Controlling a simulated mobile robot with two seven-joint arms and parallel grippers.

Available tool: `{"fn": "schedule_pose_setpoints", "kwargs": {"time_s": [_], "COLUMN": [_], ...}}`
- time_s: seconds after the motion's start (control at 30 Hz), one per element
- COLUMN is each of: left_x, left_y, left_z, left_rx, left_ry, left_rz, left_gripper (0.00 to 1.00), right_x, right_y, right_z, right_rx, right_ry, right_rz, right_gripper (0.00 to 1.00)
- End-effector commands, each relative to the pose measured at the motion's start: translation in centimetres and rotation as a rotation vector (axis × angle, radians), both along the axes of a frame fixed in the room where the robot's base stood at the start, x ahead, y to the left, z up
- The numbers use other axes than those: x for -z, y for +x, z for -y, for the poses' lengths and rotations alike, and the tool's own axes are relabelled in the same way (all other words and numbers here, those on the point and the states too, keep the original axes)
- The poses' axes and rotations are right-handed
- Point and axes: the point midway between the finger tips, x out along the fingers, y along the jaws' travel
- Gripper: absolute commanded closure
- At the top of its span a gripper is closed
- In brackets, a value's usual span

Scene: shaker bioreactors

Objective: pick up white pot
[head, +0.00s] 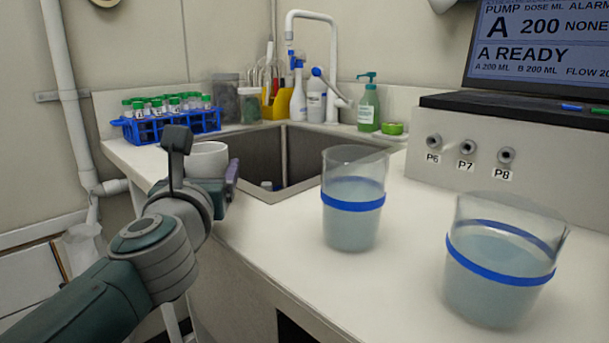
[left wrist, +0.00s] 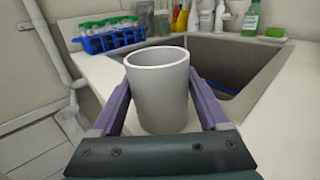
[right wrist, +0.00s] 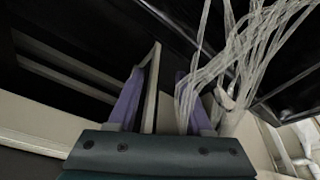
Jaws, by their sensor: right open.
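The white pot (head: 208,160) is at the counter's left part, beside the sink, partly hidden by my left gripper in the head view. It shows upright in the left wrist view (left wrist: 158,95), with its open rim facing up. My left gripper (head: 228,178) has one finger on each side of the pot. I cannot tell whether the fingers press on it or whether the pot rests on the counter. My right gripper (right wrist: 165,80) is open, with no pot between its fingers; it shows only in the right wrist view.
A blue rack (head: 170,124) of green-capped tubes stands behind the pot. The sink (head: 300,165) is to its right. Two clear cups with blue bands (head: 353,200) (head: 497,265) stand on the counter (head: 395,285). Pale tangled cables (right wrist: 235,65) hang close to my right gripper.

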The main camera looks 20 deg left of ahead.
Motion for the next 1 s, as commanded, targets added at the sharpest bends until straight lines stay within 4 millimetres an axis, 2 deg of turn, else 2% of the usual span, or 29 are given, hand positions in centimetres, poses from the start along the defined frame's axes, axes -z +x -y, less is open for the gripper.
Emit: {"fn": "schedule_pose_setpoints", "kwargs": {"time_s": [0.07, 0.4, 0.63, 0.77, 0.87, 1.0], "left_x": [0.0, 0.0, -0.1, -0.9, -2.1, -5.3], "left_y": [0.0, 0.0, 0.0, 0.0, 0.0, 0.0], "left_z": [0.0, 0.0, 0.0, 0.0, 0.1, 0.0], "left_rx": [0.0, 0.0, 0.0, 0.0, 0.001, 0.0], "left_ry": [0.0, 0.0, 0.0, 0.0, -0.002, -0.003], "left_rz": [0.0, 0.0, 0.0, 0.001, 0.001, 0.004], "left_gripper": [0.38, 0.76, 0.76, 0.76, 0.76, 0.76], "right_x": [0.0, 0.0, 0.0, -0.7, -1.7, -4.2], "right_y": [0.0, 0.0, 0.0, -0.1, -0.1, -0.1], "right_z": [0.0, 0.0, 0.0, 0.0, 0.0, 0.0], "right_rx": [0.0, 0.0, 0.0, 0.0, 0.0, 0.0], "right_ry": [0.0, 0.0, 0.0, 0.0, 0.0, 0.0], "right_rz": [0.0, -0.001, -0.002, -0.002, -0.002, -0.003], "right_gripper": [0.5, 0.5, 0.5, 0.5, 0.5, 0.5]}}
